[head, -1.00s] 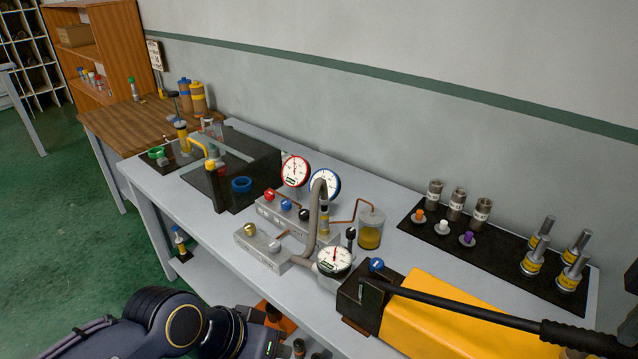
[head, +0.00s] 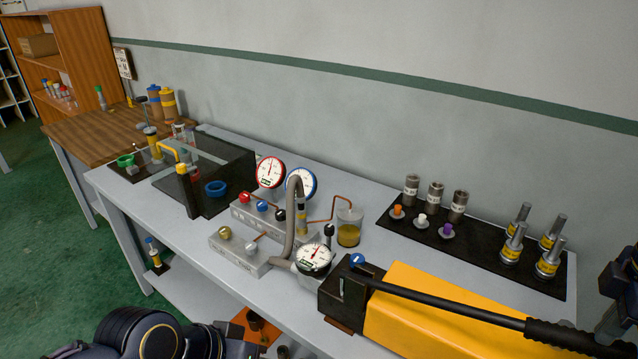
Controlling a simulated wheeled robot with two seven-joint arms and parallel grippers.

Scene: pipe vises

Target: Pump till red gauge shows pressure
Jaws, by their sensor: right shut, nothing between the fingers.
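The red-rimmed gauge (head: 270,172) stands upright on the table behind the valve blocks. Its dark needle is too small to read surely. The yellow hand pump (head: 425,305) lies at the front right, with a long black lever (head: 450,308) slanting down to a thick grip (head: 565,338). A white dial gauge (head: 314,258) sits at the pump's left end. My right gripper (head: 612,322) is at the right edge, just right of the lever's grip, partly cut off; it is shut and empty. My left arm shows at the bottom left; its gripper is out of view.
A blue-rimmed gauge (head: 302,183), valve block (head: 240,250) and oil jar (head: 348,230) stand mid-table. A black mat (head: 395,228) with several fittings lies behind the pump. A clear-shielded black stand (head: 225,190) is at left. Bare table lies along the front left.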

